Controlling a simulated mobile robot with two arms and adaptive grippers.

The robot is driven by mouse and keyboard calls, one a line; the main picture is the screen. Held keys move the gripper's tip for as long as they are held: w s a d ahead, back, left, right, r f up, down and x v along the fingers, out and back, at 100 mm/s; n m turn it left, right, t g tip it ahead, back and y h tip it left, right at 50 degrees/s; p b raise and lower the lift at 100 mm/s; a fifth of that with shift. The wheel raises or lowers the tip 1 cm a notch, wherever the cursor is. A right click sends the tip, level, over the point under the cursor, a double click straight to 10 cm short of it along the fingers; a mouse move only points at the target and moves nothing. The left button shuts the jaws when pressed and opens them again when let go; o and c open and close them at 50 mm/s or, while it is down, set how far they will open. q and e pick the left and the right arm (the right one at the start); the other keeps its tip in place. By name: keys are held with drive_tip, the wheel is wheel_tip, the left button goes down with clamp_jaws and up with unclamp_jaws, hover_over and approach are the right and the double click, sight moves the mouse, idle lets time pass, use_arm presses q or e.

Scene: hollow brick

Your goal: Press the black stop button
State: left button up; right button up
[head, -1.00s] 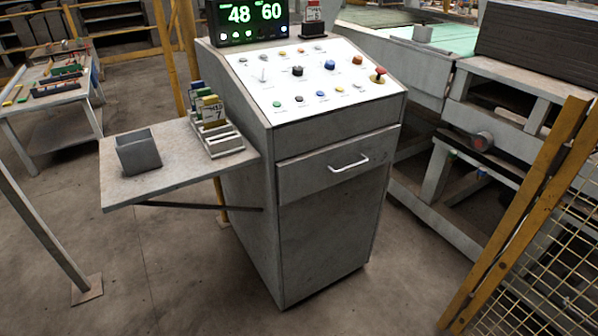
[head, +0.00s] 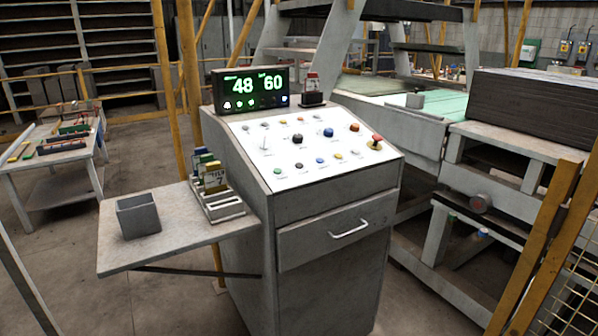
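A grey control console (head: 325,270) stands in the middle of the head view with a sloped white panel (head: 345,150) on top. The panel carries several coloured buttons and knobs. A larger black control (head: 298,139) sits near the panel's middle. The labels are too small to read, so I cannot tell which is the stop button. Neither of my grippers is in view.
A red mushroom button (head: 376,141) stands up at the panel's right. A display (head: 250,88) reads 48 and 60 behind it. A side shelf (head: 175,245) holds a grey box (head: 138,216) and a card rack (head: 222,207). A yellow fence (head: 545,240) stands at right.

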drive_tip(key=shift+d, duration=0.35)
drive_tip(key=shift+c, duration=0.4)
